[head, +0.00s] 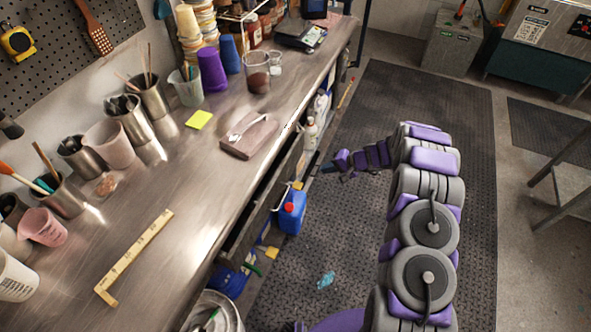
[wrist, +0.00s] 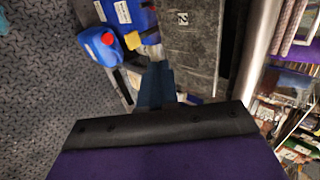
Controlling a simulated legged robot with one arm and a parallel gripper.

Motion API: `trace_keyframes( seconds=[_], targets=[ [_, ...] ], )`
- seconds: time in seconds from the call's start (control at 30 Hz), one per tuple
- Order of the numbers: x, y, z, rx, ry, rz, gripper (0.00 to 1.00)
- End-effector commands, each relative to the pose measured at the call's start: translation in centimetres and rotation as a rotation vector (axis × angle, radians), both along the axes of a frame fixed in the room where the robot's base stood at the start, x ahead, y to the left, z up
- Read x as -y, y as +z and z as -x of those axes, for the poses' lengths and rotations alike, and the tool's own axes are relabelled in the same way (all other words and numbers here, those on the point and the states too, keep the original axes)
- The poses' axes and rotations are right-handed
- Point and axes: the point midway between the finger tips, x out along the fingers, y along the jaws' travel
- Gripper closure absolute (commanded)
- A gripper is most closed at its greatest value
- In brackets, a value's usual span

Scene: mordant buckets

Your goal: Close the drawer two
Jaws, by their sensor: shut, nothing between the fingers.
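A drawer (head: 262,208) under the metal workbench stands pulled out, with a dark gap between its front and the bench edge. In the wrist view a grey metal drawer front (wrist: 190,50) carries a label reading 2. My gripper (head: 328,168) is shut and empty, off the far end of the drawer on the aisle side. In the wrist view my gripper (wrist: 156,82) appears beside the labelled front; I cannot tell whether it touches it. The inside of the drawer is mostly hidden from the head view.
A blue jug with a red cap (head: 290,212) stands below the drawer; it also shows in the wrist view (wrist: 104,55). A white bottle (head: 310,134) is near the bench edge. The benchtop (head: 175,200) holds cups and tools.

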Motion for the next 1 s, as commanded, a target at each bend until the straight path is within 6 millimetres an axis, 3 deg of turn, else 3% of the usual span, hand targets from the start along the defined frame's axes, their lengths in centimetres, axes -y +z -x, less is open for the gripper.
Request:
trace_keyframes(
  seconds=[0.4, 0.6, 1.0],
  targets=[
    [-6.0, -4.8, -1.6, 0.002, 0.007, 0.019, 1.00],
    [-8.0, -7.2, -2.6, 0.003, 0.005, 0.010, 1.00],
    [-11.7, -6.8, -3.8, 0.000, 0.006, 0.012, 1.00]
  ],
)
